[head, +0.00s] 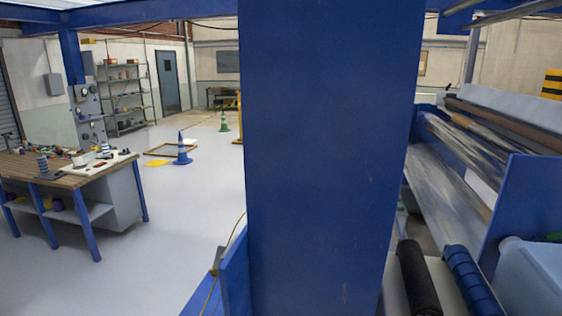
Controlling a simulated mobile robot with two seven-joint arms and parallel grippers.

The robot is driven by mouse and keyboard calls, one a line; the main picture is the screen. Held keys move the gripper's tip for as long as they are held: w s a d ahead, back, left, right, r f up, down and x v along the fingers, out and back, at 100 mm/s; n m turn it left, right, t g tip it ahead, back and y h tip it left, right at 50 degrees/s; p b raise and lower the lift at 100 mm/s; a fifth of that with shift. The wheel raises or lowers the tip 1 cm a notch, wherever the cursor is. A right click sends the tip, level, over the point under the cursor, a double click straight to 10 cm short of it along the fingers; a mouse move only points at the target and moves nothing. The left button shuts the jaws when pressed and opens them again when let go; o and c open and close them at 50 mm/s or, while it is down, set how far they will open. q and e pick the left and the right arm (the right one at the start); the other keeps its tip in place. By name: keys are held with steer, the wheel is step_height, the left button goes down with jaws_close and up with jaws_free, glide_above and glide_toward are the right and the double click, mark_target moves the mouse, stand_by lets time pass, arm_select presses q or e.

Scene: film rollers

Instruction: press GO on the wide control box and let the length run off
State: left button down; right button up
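In the head view, no wide control box with a GO button can be made out. A grey panel with small round fittings (88,112) hangs by the blue post at the left, too small to read. The film machine is at the right, with a clear, shiny film web (445,195) running down at a slant and a brown roller (505,125) above it. A black roll (417,280) and a blue banded roll (470,282) lie at the lower right. Neither of my grippers is in view.
A wide blue upright (325,150) fills the middle and hides what is behind it. A workbench (75,178) with tools stands at the left, shelves (124,98) behind.

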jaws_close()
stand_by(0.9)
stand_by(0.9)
